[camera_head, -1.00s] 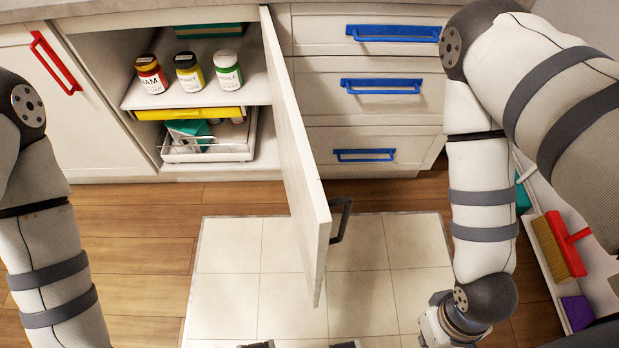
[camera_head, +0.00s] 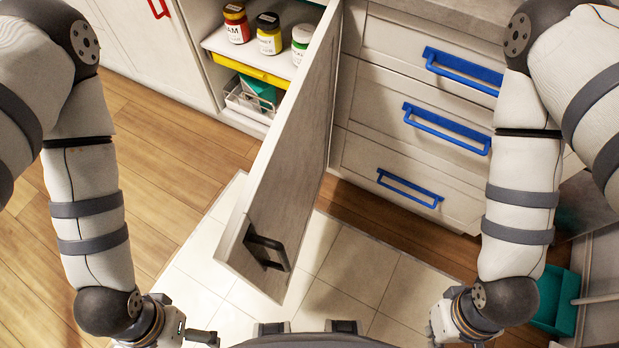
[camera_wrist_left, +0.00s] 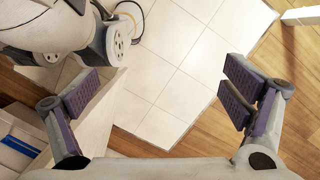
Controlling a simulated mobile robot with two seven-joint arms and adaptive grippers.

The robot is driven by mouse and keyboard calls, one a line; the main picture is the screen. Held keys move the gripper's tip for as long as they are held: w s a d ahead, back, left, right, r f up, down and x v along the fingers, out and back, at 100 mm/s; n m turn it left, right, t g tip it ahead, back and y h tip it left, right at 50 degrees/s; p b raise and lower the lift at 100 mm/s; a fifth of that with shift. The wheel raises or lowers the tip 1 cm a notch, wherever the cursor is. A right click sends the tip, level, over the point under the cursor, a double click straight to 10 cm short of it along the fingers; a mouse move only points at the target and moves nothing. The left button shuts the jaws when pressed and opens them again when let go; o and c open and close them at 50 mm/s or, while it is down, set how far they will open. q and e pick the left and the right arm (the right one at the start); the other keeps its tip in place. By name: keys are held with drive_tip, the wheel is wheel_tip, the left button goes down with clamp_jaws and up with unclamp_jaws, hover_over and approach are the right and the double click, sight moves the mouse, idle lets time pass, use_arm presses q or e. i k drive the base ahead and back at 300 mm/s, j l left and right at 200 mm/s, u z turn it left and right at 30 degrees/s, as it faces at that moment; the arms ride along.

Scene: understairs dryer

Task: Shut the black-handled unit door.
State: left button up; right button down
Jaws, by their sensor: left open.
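The unit door (camera_head: 290,165) stands wide open in the head view, swung out from the shelf cabinet toward me. Its black handle (camera_head: 267,250) is near its free lower end, on the face turned to the right. My left gripper (camera_head: 197,338) is at the bottom edge, left of and below the handle and apart from it. In the left wrist view my left gripper (camera_wrist_left: 162,92) has its fingers wide apart with nothing between them. My right gripper (camera_head: 437,330) is at the lower right, away from the door, its fingers hidden or cut off.
Blue-handled drawers (camera_head: 400,130) stand right of the door. A teal bin (camera_head: 552,300) is at the far right. Pale floor tiles (camera_head: 335,265) lie clear.

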sight(262, 239)
drive_tip(key=k+j+u, duration=0.2)
drive_tip(key=k, duration=0.75)
